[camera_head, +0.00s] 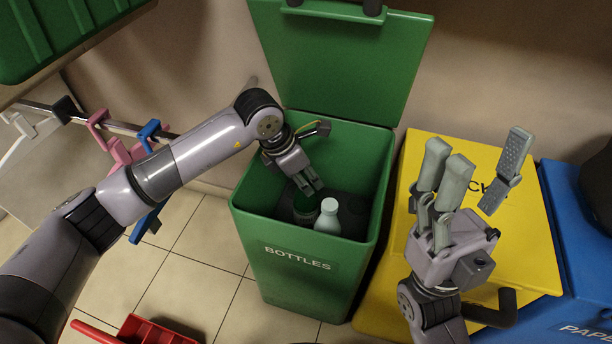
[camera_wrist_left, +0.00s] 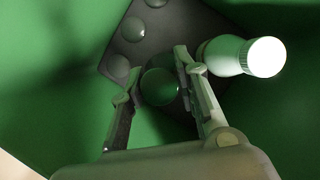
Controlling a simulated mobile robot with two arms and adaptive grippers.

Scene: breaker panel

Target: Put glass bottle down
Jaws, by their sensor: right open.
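My left gripper (camera_head: 310,184) reaches down into an open green bin (camera_head: 300,278) labelled BOTTLES. In the left wrist view, its fingers (camera_wrist_left: 156,88) stand apart with a dark green glass bottle (camera_wrist_left: 160,86) between them, apparently gripped. Most of that bottle is hidden; in the head view a dark shape (camera_head: 305,208) shows just below the fingertips. A pale green-white bottle (camera_head: 327,216) with a white cap stands right beside it in the bin, and its cap is also in the left wrist view (camera_wrist_left: 264,57). My right gripper (camera_head: 468,185) is open and empty above the yellow bin.
The green bin's lid (camera_head: 335,55) is raised at the back. A yellow bin (camera_head: 520,240) and a blue paper bin (camera_head: 580,200) stand to the right. Pink and blue hooks (camera_head: 150,135) hang on a rail at left.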

